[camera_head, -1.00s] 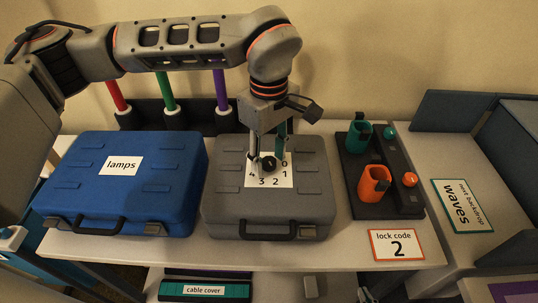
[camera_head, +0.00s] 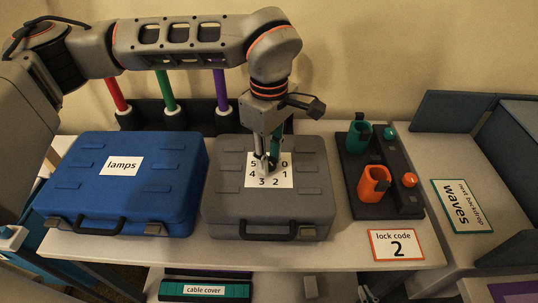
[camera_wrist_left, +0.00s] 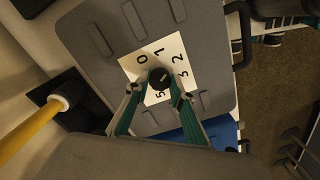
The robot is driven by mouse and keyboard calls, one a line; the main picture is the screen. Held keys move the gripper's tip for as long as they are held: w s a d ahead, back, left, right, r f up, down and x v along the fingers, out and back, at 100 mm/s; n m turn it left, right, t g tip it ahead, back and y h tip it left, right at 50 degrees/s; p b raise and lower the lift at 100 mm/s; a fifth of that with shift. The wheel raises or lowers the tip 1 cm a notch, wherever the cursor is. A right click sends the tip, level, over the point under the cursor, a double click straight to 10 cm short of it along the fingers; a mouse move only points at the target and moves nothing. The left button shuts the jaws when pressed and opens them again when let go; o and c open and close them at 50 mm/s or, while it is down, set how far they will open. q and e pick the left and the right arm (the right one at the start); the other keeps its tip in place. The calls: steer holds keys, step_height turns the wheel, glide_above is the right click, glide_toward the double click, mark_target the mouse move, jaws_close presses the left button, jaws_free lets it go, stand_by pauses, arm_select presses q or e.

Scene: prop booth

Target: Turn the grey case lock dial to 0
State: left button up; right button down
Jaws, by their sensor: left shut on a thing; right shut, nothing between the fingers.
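The grey case (camera_head: 313,205) lies flat on the table, handle toward me. On its lid is a white number plate (camera_head: 285,183), also seen in the left wrist view (camera_wrist_left: 133,68). The black dial (camera_wrist_left: 160,79) sits in the middle of the plate; its light mark appears to point roughly toward the 2. My left gripper (camera_head: 269,167) comes down from above and is shut on the dial, its teal fingers either side of it in the left wrist view (camera_wrist_left: 155,90). In that view the 4 is hidden. My right gripper is not in view.
A blue case (camera_head: 175,190) labelled "lamps" lies left of the grey case. A dark rack (camera_head: 405,188) with a teal and an orange cup stands right. A card (camera_head: 397,245) reads "lock code 2". Colored rods stand behind. A teal cable cover (camera_head: 240,291) lies below.

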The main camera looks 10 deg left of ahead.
arm_select(q)
steer(key=n, duration=1.2)
steer(key=shift+n, duration=1.9)
steer(key=shift+b, duration=0.3)
steer(key=o, duration=1.1)
